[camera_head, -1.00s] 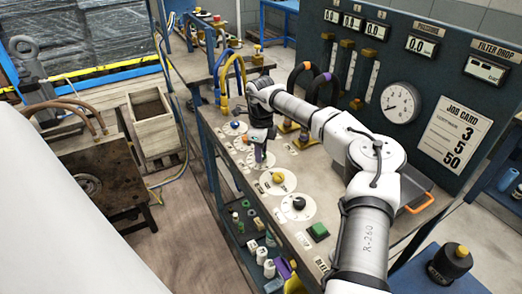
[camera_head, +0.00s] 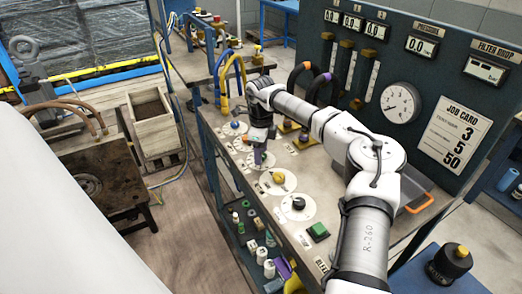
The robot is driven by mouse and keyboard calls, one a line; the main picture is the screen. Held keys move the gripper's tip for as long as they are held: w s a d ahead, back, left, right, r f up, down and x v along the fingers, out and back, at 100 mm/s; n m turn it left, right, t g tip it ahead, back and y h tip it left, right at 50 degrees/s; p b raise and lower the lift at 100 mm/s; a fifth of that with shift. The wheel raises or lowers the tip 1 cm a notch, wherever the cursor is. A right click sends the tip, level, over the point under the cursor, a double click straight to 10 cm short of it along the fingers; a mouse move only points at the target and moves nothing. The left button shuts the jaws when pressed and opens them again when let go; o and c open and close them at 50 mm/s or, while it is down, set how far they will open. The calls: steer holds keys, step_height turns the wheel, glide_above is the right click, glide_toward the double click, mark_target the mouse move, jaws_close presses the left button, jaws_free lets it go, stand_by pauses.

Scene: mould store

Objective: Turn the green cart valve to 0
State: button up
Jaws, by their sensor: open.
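The cart top (camera_head: 325,190) carries a row of round white dial plates with valve knobs. A blue knob (camera_head: 235,124) is at the far end, a yellow knob (camera_head: 278,177) and a black knob (camera_head: 298,203) are nearer.
A green block or button (camera_head: 318,231) is near the cart's front end. Yellow and dark hoses (camera_head: 232,75) rise at the far end. A gauge panel (camera_head: 400,102) with a job card (camera_head: 455,134) stands behind. A lower shelf holds several small bottles (camera_head: 262,254).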

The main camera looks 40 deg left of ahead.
step_height(320, 180, up, 14)
steer(key=b, duration=0.2)
stand_by(0.4)
steer(key=shift+f, duration=0.1)
